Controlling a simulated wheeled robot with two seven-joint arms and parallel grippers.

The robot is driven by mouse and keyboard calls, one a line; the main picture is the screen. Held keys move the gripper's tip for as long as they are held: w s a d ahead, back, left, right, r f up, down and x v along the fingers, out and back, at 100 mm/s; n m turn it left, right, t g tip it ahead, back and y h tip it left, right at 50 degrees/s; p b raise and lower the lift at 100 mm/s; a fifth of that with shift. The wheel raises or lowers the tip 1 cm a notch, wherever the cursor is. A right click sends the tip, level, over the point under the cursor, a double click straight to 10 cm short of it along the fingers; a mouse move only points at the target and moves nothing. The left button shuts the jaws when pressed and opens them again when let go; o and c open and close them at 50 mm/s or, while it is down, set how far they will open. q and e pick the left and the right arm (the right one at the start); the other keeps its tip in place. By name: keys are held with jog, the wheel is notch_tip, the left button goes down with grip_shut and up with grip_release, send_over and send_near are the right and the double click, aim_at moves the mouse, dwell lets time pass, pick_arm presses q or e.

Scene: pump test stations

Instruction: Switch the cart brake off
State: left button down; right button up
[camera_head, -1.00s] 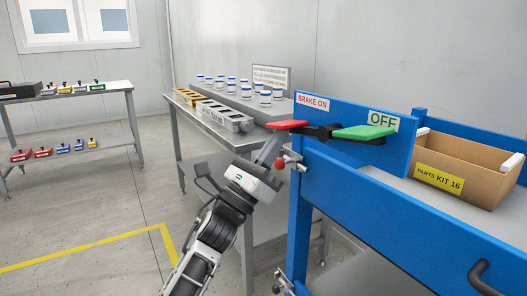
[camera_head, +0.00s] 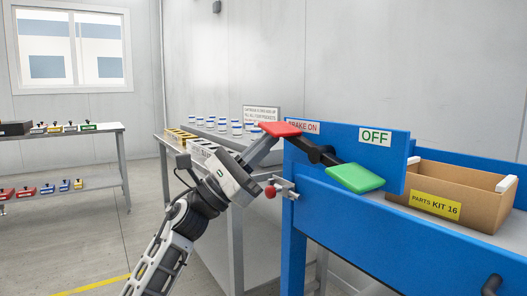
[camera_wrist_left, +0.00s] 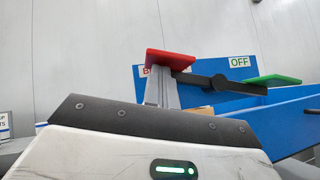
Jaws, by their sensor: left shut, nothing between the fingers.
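The brake rocker on the blue cart has a red pad (camera_head: 281,129) at its left end and a green pad (camera_head: 355,177) at its right end, joined by a black bar (camera_head: 318,155). It is tilted, red end high and green end low. The BRAKE ON label (camera_head: 306,127) is partly covered by the red pad; the OFF label (camera_head: 375,136) is clear. My left gripper (camera_head: 268,143) is shut and empty, its tips right under the red pad and seemingly touching it. In the left wrist view the red pad (camera_wrist_left: 170,59) sits above the fingertips (camera_wrist_left: 163,90). My right gripper is not in view.
The blue cart (camera_head: 355,225) carries a cardboard box (camera_head: 460,190) labelled PARTS KIT 16. A red-knobbed clamp (camera_head: 271,191) sticks out near my left wrist. A bench with white jars (camera_head: 237,128) stands behind, and a table (camera_head: 100,131) at the far left.

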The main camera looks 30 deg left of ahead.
pick_arm(q)
jog(key=w+f+b+v, duration=0.1)
jog(key=b+v, duration=0.4)
jog(key=v, duration=0.8)
jog(key=shift+w+d+f, duration=0.4)
jog(key=shift+d+f, duration=0.05)
jog(key=shift+f, duration=0.05)
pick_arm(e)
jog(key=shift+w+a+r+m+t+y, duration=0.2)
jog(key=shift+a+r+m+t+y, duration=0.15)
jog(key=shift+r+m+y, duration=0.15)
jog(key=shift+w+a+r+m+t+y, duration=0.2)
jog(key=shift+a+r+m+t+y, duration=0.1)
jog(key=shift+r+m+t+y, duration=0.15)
